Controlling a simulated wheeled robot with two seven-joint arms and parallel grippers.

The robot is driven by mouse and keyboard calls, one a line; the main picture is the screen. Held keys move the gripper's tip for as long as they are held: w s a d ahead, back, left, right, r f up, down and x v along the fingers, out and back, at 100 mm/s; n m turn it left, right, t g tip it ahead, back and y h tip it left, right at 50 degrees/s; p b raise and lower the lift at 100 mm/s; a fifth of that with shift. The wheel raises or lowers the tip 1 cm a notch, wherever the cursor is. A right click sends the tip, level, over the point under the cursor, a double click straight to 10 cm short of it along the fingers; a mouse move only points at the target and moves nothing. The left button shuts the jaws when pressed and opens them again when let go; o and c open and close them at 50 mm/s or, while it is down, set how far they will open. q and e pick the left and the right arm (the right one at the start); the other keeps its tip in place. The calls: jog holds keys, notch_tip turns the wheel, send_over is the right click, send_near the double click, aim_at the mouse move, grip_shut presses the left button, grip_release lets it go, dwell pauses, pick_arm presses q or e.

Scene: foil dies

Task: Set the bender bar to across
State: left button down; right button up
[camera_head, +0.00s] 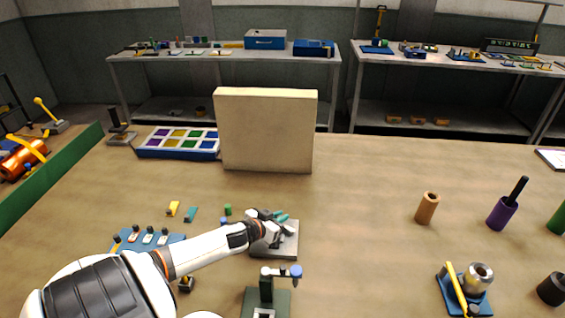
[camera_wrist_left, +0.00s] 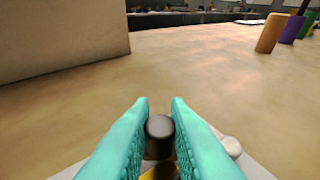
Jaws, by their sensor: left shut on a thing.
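My left gripper (camera_head: 279,219) is over a light grey plate (camera_head: 289,249) near the middle of the table. In the left wrist view, its teal fingers (camera_wrist_left: 160,128) are shut on a dark round knob (camera_wrist_left: 160,134). A yellow piece (camera_wrist_left: 160,172) shows under the knob, and a small white knob (camera_wrist_left: 232,146) stands to the right on the plate. The gripper hides most of the mechanism in the head view, so I cannot tell the bender bar's direction. My right gripper is not in view.
A beige block (camera_head: 266,130) stands behind the plate. A green stand with a blue knob (camera_head: 296,271) is in front. A blue-based device with a yellow lever (camera_head: 456,285) and a brown cylinder (camera_head: 427,208) are to the right. Clear table lies between.

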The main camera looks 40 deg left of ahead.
pick_arm(q)
jog(key=shift+s+d+n+g+y+p, duration=0.15)
jog(key=shift+s+n+g+y+p, duration=0.2)
jog(key=shift+n+y, duration=0.75)
jog(key=shift+s+d+n+g+y+p, duration=0.15)
jog(key=shift+s+n+y, duration=0.3)
jog(key=shift+n+y, duration=0.6)
jog(key=shift+y, duration=0.25)
jog(key=shift+r, duration=0.1)
jog(key=c, duration=1.4)
grip_release()
jog(key=shift+c, duration=0.2)
jog(key=b+v, duration=0.1)
jog(key=v, duration=0.5)
jog(key=shift+s+d+r, duration=0.1)
jog(key=shift+s, duration=0.25)
jog(key=shift+s+d+r, duration=0.15)
jog(key=shift+s+r, duration=0.05)
jog(key=shift+s, duration=0.05)
jog(key=shift+o, duration=0.3)
